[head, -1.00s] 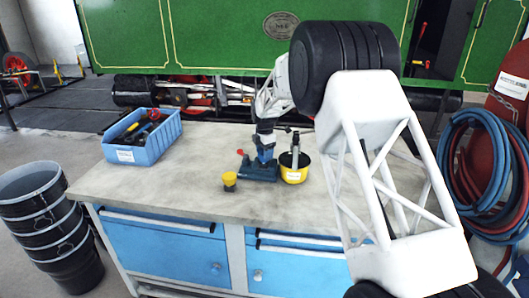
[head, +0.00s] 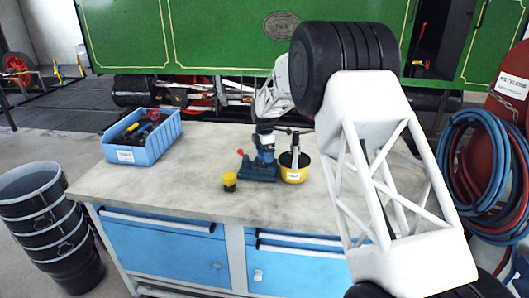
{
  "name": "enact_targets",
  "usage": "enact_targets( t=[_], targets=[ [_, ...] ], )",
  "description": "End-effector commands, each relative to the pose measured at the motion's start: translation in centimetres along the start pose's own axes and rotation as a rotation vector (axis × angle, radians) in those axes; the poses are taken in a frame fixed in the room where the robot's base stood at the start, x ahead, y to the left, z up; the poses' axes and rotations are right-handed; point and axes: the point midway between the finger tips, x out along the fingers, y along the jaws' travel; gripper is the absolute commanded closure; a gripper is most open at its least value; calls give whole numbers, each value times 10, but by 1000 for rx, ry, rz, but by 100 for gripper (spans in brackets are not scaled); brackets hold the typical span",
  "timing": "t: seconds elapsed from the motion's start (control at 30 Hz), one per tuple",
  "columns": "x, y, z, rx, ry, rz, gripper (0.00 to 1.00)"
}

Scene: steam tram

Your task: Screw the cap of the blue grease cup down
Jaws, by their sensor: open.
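A blue cup-like part (head: 265,154), which I take for the grease cup, stands upright on a dark blue base (head: 259,173) on the workbench. A small red knob (head: 240,152) sticks out at the left of this fitting. My gripper (head: 265,134) is open, directly above the cup at its top. The fingers are small and dark here, and I cannot tell whether they touch the cap. The cap itself is mostly hidden by my gripper.
A yellow-and-black pot (head: 294,175) with upright tools stands close on the right. A small yellow-topped container (head: 229,181) stands front left. A blue bin (head: 157,148) of tools is at the workbench's (head: 190,192) back left. The bench front is clear.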

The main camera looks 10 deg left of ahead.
Motion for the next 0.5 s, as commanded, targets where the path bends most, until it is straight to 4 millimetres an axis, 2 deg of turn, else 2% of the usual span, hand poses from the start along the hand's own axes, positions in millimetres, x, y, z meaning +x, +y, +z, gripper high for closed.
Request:
enact_targets(
  t=[0.27, 0.5],
  targets=[
    [-2, 0, 0, 0, 0, 0, 1],
    [-11, 0, 0, 0, 0, 1, 1]
  ],
)
